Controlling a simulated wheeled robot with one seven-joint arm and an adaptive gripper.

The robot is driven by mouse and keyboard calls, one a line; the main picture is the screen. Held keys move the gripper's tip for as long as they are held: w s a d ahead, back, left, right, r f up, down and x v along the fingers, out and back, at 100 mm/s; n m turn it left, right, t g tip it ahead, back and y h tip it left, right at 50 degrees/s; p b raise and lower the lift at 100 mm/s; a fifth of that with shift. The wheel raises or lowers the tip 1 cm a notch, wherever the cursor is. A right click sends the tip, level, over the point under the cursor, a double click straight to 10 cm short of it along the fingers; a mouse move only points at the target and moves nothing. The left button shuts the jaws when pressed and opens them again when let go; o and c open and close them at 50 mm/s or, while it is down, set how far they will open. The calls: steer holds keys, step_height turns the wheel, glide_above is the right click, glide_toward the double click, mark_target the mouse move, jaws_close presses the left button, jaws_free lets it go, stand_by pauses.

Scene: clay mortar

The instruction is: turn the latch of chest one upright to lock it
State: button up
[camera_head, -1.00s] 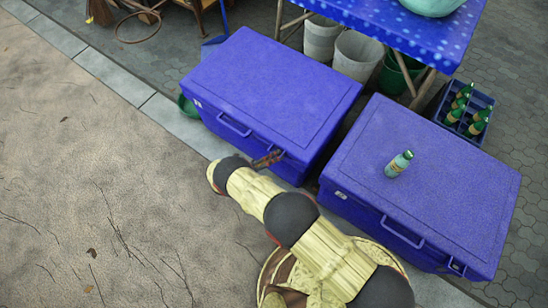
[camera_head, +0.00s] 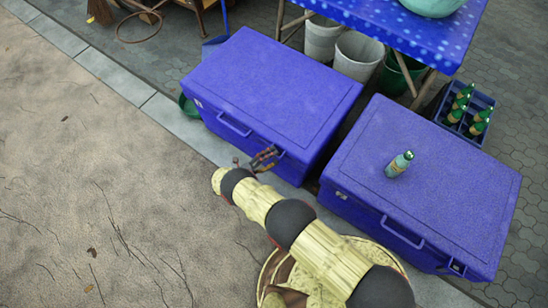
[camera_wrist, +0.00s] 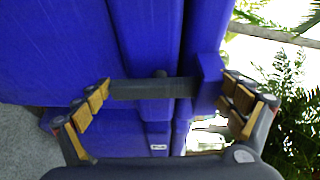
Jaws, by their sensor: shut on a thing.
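The left blue chest (camera_head: 270,85) stands closed, with my gripper (camera_head: 264,158) at the right part of its front face. In the wrist view my gripper (camera_wrist: 168,92) has its jaws wide apart but shut on the latch. The latch is a dark bar (camera_wrist: 150,88) with a blue block (camera_wrist: 207,85) at its right end. One padded finger meets the bar's left end, the other the blue block. The bar lies across the chest's long edges, roughly at a right angle to them in that view. In the head view my gripper mostly hides the latch.
A second blue chest (camera_head: 425,185) stands to the right, with a bottle (camera_head: 399,164) on its lid. Behind are a blue-covered table (camera_head: 400,25), buckets (camera_head: 357,57) and a bottle crate (camera_head: 467,112).

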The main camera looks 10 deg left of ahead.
steer(key=o, duration=0.8)
steer(key=shift+o, duration=0.2)
steer(key=shift+a, duration=0.15)
steer(key=v, duration=1.1)
steer(key=shift+s+a, duration=0.25)
steer(key=shift+s, duration=0.05)
